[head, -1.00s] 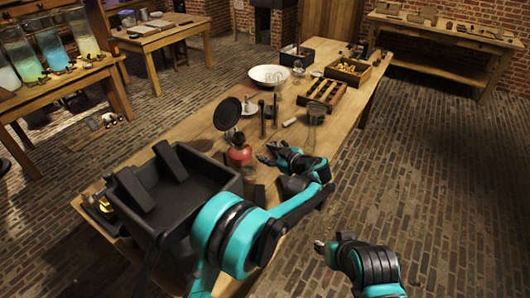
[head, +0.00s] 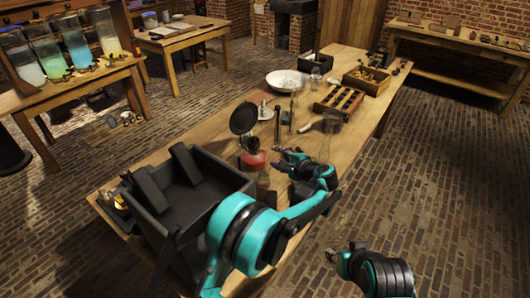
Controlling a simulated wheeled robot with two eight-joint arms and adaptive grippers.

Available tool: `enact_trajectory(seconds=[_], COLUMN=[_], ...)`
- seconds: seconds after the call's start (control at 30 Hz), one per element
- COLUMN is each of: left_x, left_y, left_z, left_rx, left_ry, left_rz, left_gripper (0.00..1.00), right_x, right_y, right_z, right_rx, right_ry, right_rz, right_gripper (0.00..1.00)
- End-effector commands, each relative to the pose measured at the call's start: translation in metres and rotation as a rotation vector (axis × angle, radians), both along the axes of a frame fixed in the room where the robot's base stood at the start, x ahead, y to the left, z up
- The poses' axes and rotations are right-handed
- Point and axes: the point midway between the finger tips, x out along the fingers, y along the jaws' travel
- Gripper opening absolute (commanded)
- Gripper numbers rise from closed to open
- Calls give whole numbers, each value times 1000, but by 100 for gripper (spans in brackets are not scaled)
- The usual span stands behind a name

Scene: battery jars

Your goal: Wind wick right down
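A small lamp with a red body (head: 254,160) stands on the long wooden table, just beyond the black tray. Its burner and wick are too small to make out. A round dark disc (head: 243,118) on a stand is behind it. My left gripper (head: 276,157) is just right of the red body, low over the table, its fingers apart and pointing at the lamp. I see nothing between them, and cannot tell whether a finger touches the lamp. My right gripper (head: 332,255) is off the table's near right side, above the brick floor; its fingers are too small to read.
A black tray (head: 222,170) fills the table's near left end. Farther back are dark upright rods, a white bowl (head: 285,80) and wooden boxes (head: 340,102). Glass jars (head: 76,50) stand on another table.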

Motion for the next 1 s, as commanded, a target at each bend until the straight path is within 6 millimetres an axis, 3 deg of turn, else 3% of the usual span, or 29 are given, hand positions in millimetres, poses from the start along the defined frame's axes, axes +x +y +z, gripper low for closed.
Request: enact_trajectory(seconds=[0.2, 0.4, 0.57, 1.0], left_x=[4, 6, 11, 58], left_y=[4, 6, 11, 47], left_z=[-3, -4, -8, -32], left_rx=[398, 618, 668, 667], left_ry=[302, 470, 508, 507], left_rz=[-198, -307, -331, -329], left_gripper=[39, 39, 39, 39], right_x=[0, 0, 0, 0], right_y=[0, 0, 0, 0], right_z=[1, 2, -1, -25], right_rx=[0, 0, 0, 0], right_ry=[0, 0, 0, 0], right_rz=[0, 0, 0, 0], right_gripper=[39, 39, 39, 39])
